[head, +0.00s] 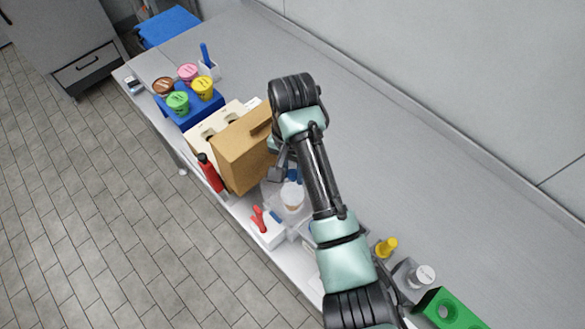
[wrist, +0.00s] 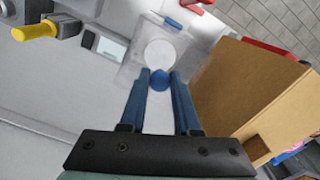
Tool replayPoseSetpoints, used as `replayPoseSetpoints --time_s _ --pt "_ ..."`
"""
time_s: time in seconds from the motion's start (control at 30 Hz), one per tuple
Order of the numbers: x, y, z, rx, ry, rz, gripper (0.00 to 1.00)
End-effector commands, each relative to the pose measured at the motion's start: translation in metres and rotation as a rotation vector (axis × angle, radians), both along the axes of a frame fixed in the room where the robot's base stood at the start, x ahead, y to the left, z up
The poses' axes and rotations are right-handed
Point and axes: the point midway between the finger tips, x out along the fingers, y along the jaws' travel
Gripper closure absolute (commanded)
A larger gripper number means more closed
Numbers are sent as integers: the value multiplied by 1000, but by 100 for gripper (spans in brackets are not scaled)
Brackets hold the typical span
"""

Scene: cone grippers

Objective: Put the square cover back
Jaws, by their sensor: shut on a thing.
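My gripper (wrist: 159,77) is shut on a round blue knob (wrist: 159,84), which sits between its two blue fingertips. The knob appears to belong to the clear square cover (wrist: 132,72), whose see-through edges show faintly around and beyond the fingertips. A white round cup (wrist: 159,52) shows through or just beyond the cover; in the head view the cup (head: 292,198) stands just below my gripper (head: 291,177). I cannot tell whether the cover touches anything beneath it. My arm hides part of this area in the head view.
A tall brown cardboard box (head: 240,150) stands close to my gripper, also large in the wrist view (wrist: 245,95). A red bottle (head: 210,172) and a white holder with red handles (head: 268,230) are near. A yellow-capped item (head: 386,247) stands right. The counter behind is clear.

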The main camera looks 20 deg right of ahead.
Motion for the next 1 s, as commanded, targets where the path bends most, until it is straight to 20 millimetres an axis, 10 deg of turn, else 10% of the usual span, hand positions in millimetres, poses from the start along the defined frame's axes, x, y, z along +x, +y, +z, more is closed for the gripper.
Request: replayPoseSetpoints --time_s 0.17,0.2,0.37,0.77,1.0 --pt "0 0 -4 1 1 0 100" --pt "0 0 -3 0 0 0 62" --pt "0 0 -3 0 0 0 34" --pt "1 0 3 -1 -2 0 34" --pt "0 -1 54 -2 -2 -1 34"
